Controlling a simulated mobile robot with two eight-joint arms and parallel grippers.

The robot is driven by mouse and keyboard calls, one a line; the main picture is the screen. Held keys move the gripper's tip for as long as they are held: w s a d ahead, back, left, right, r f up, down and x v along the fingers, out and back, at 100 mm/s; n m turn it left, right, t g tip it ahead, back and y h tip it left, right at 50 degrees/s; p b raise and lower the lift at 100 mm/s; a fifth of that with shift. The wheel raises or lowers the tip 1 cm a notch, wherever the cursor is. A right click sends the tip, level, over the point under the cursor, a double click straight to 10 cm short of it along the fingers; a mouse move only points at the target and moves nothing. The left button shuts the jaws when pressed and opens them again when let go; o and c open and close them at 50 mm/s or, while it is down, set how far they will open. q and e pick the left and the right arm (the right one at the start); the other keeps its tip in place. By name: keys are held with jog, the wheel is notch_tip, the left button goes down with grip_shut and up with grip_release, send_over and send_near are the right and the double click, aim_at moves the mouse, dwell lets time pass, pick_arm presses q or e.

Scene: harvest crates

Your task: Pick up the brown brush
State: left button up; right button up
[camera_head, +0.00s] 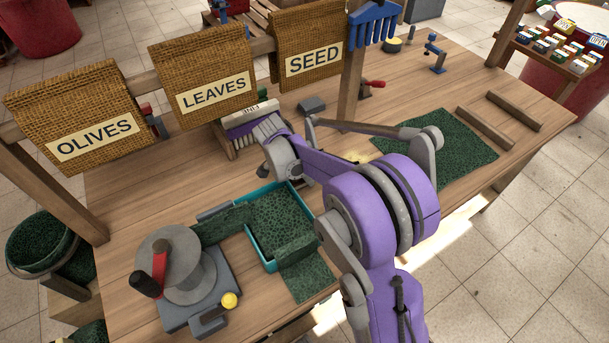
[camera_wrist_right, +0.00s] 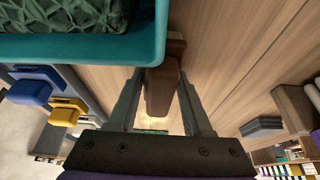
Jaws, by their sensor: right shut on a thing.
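The brown brush (camera_wrist_right: 162,90) shows in the right wrist view as a brown block-like handle between my fingers. My right gripper (camera_wrist_right: 160,82) is shut on it, one finger on each side. The brush's far end lies close to the rim of a teal tray (camera_wrist_right: 162,30). In the head view my right gripper (camera_head: 278,163) is over the table just behind the teal tray, and I cannot make out the brush there. My left gripper is not in view.
A grey reel with a red crank (camera_head: 175,262) stands at the front left of the table. Sacks marked OLIVES (camera_head: 90,137), LEAVES (camera_head: 212,92) and SEED (camera_head: 312,62) hang from a beam. A green mat (camera_head: 440,145) and wooden bars (camera_head: 486,128) lie at the right.

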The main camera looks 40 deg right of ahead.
grip_shut()
notch_tip(320, 180, up, 10)
jog(key=shift+r+p, duration=0.1)
jog(key=shift+p, duration=0.3)
jog(key=shift+o, duration=2.4)
grip_release()
jog(key=c, duration=0.7)
